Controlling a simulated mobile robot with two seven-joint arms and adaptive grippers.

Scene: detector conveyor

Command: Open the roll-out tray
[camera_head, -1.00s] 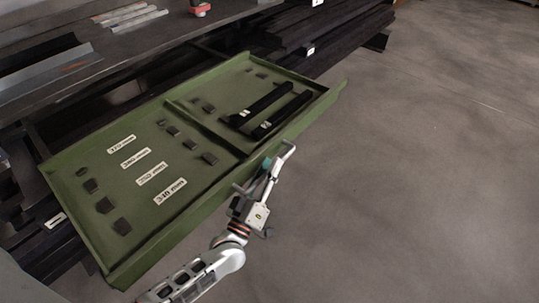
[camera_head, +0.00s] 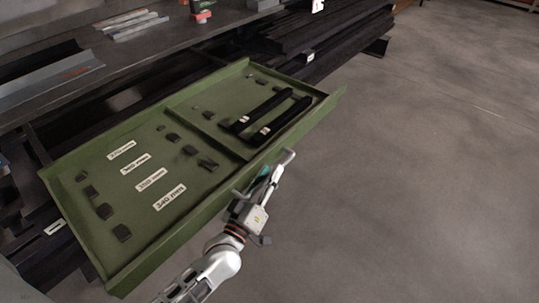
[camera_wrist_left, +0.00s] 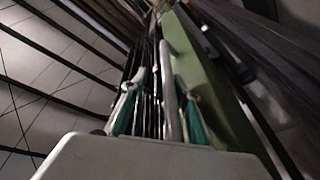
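The green roll-out tray (camera_head: 77,228) is pulled out from under the dark workbench and extends over the floor. Its grey bar handle (camera_head: 289,156) is on the front wall; the handle also shows in the left wrist view (camera_wrist_left: 169,88). My left gripper (camera_head: 266,176) is at the handle, partly covering it. In the left wrist view the two teal-padded fingers of the left gripper (camera_wrist_left: 160,108) stand apart on either side of the bar, with a visible gap at the left. My right gripper is not in view.
Inside the tray are two black bars (camera_head: 286,117), several small dark blocks and white size labels (camera_head: 170,197). The workbench (camera_head: 140,62) above holds metal strips and a red item (camera_head: 202,16). Dark stock (camera_head: 345,35) lies beyond. The grey floor at right is clear.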

